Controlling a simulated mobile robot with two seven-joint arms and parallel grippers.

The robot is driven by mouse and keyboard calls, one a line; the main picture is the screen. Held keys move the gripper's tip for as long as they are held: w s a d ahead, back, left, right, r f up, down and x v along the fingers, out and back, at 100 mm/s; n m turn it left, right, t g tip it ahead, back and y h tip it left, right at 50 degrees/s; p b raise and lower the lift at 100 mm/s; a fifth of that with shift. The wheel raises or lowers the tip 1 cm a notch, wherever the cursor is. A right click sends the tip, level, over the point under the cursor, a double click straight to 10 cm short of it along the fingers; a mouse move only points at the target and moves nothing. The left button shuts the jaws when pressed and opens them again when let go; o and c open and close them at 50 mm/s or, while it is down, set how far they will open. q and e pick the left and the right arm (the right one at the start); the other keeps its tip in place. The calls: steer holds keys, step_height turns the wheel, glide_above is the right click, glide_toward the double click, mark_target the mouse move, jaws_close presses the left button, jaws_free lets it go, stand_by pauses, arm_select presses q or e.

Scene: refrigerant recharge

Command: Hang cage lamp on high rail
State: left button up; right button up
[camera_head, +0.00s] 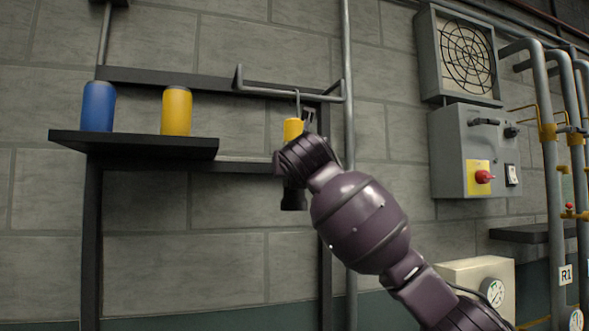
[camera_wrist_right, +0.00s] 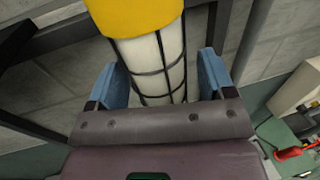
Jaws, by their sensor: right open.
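The cage lamp (camera_head: 293,128) has a yellow cap, a hook on top and a dark lower end. It hangs upright by the high rail (camera_head: 265,91), and its hook reaches up to the rail's front bar. My right wrist hides its middle in the head view. In the right wrist view the lamp's white tube in a black cage (camera_wrist_right: 157,62) stands between the blue fingers of my right gripper (camera_wrist_right: 160,75). The fingers are open, with a narrow gap on each side of the cage. My left gripper is not in view.
A dark shelf (camera_head: 135,147) at left holds a blue canister (camera_head: 98,106) and a yellow canister (camera_head: 176,110). A vertical pipe (camera_head: 348,130) runs just right of the rail. A control box (camera_head: 472,150) and a fan grille (camera_head: 465,55) are on the right wall.

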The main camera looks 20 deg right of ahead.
arm_select(q)
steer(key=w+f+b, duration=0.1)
steer(key=b, duration=0.2)
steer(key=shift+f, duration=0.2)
arm_select(e)
steer(key=s+a, duration=0.2)
steer(key=s, duration=0.8)
steer(key=shift+s, duration=0.3)
steer(key=shift+w+r, duration=0.1)
